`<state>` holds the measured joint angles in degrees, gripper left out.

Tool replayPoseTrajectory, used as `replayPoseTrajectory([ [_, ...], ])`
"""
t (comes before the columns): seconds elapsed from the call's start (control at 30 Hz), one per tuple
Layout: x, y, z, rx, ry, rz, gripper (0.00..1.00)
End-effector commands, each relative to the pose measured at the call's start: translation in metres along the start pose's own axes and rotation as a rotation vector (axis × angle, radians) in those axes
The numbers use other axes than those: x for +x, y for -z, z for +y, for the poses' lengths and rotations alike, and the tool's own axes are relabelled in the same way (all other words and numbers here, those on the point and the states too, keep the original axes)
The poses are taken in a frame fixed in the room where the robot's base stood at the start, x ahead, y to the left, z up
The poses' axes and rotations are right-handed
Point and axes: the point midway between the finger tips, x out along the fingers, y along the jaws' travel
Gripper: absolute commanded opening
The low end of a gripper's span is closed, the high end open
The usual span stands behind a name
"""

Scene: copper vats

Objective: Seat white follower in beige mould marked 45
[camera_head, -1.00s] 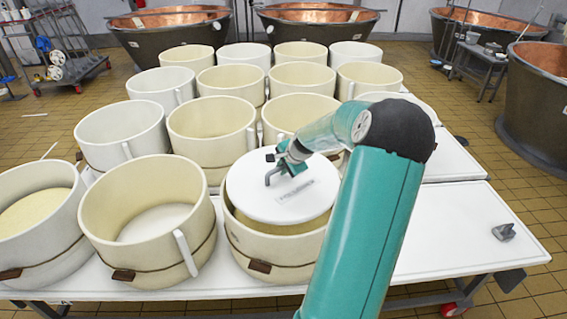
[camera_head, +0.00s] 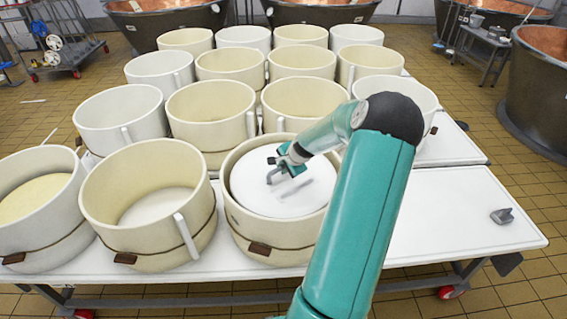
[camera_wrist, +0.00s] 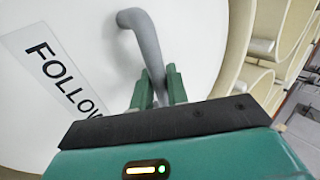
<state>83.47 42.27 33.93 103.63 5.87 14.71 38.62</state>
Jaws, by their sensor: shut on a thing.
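The white follower (camera_head: 262,195) is a round disc with a grey bent handle (camera_head: 285,172). It lies inside the front right beige mould (camera_head: 240,228), below the rim, with the mould wall around it. My gripper (camera_head: 290,163) is shut on the handle, and the wrist view shows the green fingers (camera_wrist: 159,88) on either side of it. In the wrist view the follower (camera_wrist: 75,25) carries a label (camera_wrist: 58,78) reading "FOLLOW", the rest cut off. No number 45 is legible. My arm hides the mould's right side.
Several more moulds stand in rows behind. The white table (camera_head: 455,215) is clear at right, except for a small grey object (camera_head: 502,216).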

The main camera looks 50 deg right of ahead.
Motion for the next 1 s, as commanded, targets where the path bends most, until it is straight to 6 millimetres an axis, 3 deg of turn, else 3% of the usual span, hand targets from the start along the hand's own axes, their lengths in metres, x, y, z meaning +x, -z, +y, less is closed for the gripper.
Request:
replayPoseTrajectory([
  [0.6,0.038,0.0,0.023,-0.002,0.004,0.002,0.0],
  [1.0,0.049,0.001,0.03,-0.002,0.004,0.003,0.0],
])
